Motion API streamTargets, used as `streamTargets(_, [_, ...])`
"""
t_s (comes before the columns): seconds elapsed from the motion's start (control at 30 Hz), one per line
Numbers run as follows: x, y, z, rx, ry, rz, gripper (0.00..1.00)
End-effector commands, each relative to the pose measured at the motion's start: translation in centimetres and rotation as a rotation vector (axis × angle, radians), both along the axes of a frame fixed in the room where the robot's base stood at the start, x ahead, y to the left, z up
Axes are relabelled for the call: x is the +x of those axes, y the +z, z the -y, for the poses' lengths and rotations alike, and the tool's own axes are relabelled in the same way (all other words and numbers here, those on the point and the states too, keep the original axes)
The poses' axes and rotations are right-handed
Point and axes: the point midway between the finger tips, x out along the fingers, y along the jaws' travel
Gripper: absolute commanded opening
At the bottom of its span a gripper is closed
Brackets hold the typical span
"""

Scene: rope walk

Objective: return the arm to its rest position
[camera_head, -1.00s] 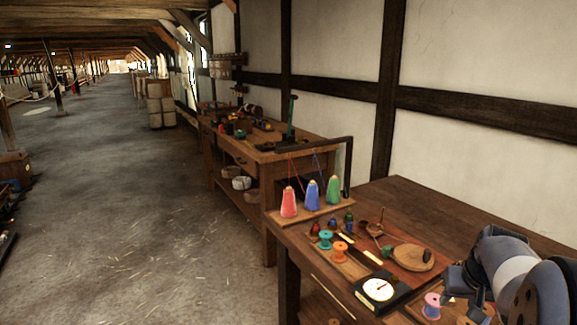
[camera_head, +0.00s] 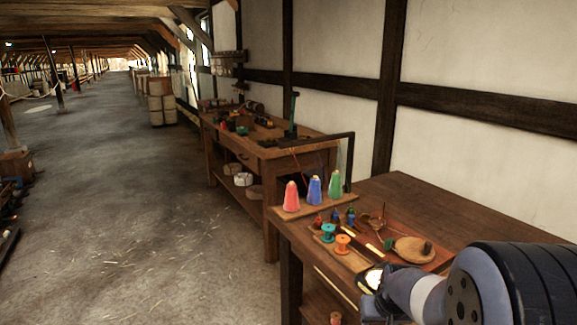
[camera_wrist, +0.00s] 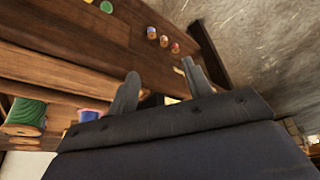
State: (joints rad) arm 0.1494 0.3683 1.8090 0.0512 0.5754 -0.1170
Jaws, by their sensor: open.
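My arm (camera_head: 440,295) reaches in from the lower right of the head view, over the near end of the near workbench (camera_head: 440,213). In the head view its end is low at the bench's front edge, and the fingers cannot be made out. In the wrist view my gripper (camera_wrist: 163,85) shows two grey fingers spread apart with nothing between them. Beyond the fingers are wooden boards and a strip of grey floor.
On the near bench stand red, blue and green thread cones (camera_head: 314,190), teal and orange spools (camera_head: 335,238) and a round wooden board (camera_head: 412,249). The wrist view shows a green spool (camera_wrist: 25,117) and several small spools (camera_wrist: 163,40).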

Motion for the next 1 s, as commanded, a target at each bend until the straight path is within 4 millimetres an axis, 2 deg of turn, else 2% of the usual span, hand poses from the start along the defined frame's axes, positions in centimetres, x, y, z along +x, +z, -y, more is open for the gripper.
streamTargets(0.03, [0.0,-0.8,-1.0,0.0,0.015,-0.003,0.48])
streamTargets(0.2, [0.1,-3.1,-3.3,0.0,0.041,-0.001,0.48])
streamTargets(0.4, [0.1,-5.0,-4.9,0.002,0.057,0.001,0.48])
streamTargets(0.6, [0.1,-5.4,-5.4,0.001,0.064,0.002,0.48])
streamTargets(1.0, [0.1,-5.1,-5.4,0.003,0.062,0.004,0.48])
